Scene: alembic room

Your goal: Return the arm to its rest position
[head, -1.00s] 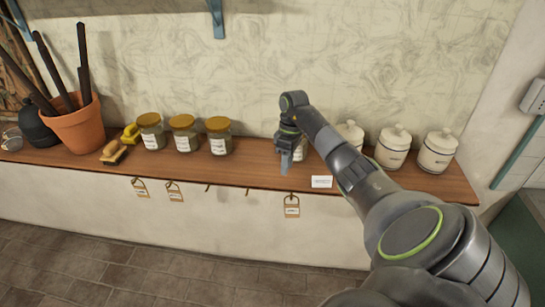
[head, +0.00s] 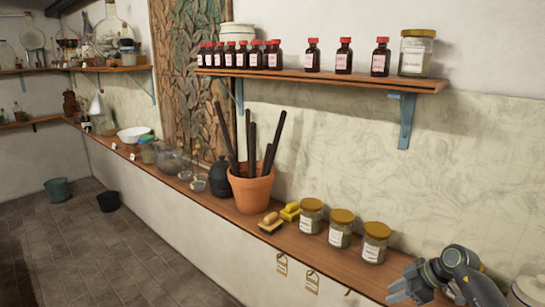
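My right gripper (head: 405,288) is at the lower right of the head view, at the shelf's right part, with its wrist bent down from my arm. Its fingers point left and I cannot tell whether they are open or shut. A pale rounded thing shows partly behind it; whether the gripper touches it is unclear. My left gripper is not in view.
The wooden ledge (head: 213,204) holds three gold-lidded jars (head: 341,229), brushes (head: 270,221) and a terracotta pot (head: 250,190) of dark rods. Above, a shelf (head: 330,79) bears red-capped bottles (head: 344,56). Buckets (head: 58,190) stand on the open floor at left.

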